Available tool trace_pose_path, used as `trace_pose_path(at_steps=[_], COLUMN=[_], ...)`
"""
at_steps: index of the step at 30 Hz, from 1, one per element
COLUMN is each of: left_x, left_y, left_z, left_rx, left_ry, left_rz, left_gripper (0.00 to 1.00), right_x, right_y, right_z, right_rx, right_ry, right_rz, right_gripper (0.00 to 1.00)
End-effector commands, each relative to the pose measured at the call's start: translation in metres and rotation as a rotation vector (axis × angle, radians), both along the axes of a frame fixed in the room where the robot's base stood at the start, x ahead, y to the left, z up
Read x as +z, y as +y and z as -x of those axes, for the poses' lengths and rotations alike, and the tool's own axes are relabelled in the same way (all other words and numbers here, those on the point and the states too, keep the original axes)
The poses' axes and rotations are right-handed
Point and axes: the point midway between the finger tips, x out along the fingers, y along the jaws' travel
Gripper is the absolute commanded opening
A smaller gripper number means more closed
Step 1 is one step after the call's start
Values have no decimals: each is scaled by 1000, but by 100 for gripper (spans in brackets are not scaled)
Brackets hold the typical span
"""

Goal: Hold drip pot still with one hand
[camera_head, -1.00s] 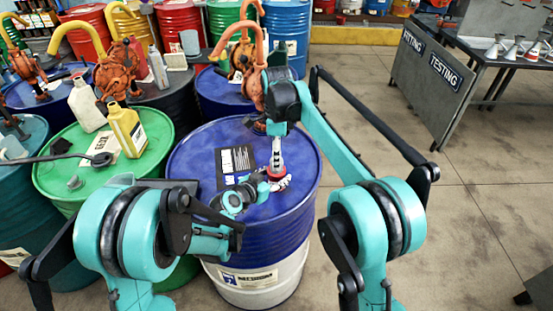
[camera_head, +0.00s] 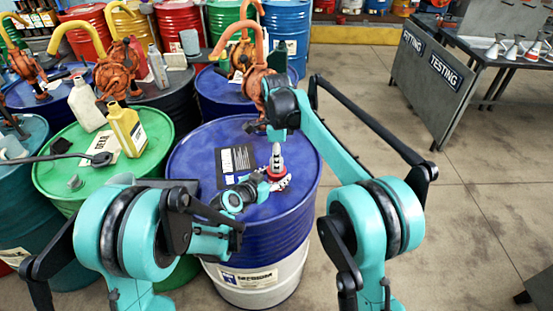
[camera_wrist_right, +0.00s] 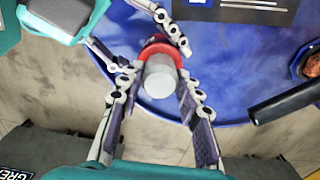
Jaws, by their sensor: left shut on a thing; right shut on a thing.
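The drip pot, with a red body (camera_head: 277,171), stands on the blue drum (camera_head: 200,180). In the right wrist view its red rim (camera_wrist_right: 158,46) surrounds a grey cylinder (camera_wrist_right: 160,80); I cannot tell whether the cylinder is a separate piece. My left gripper (camera_head: 276,182) is shut on the drip pot from the side, low over the drum top; its fingers also show in the right wrist view. My right gripper (camera_head: 277,155) points down from above, its fingers (camera_wrist_right: 157,86) closed on either side of the grey cylinder. The exact contact points are partly hidden.
A dark label sheet (camera_head: 236,162) lies on the blue drum beside the pot. An orange hand pump (camera_head: 252,85) stands behind. A green drum (camera_head: 60,170) with bottles is at the left. Open floor (camera_head: 480,190) lies to the right.

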Motion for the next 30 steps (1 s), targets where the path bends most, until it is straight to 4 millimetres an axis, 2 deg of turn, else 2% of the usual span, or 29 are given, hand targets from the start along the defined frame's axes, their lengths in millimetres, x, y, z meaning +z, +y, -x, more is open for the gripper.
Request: trace_pose_path(at_steps=[17,30], left_x=[-1,-1], left_y=[0,0], left_z=[0,0], left_rx=[-2,-2], left_ry=[1,1], left_rz=[-2,-2], left_gripper=[1,1], right_x=[1,15], right_y=[0,0], right_z=[0,0], right_rx=[0,0], right_ry=[0,0], right_rz=[0,0], right_gripper=[0,0])
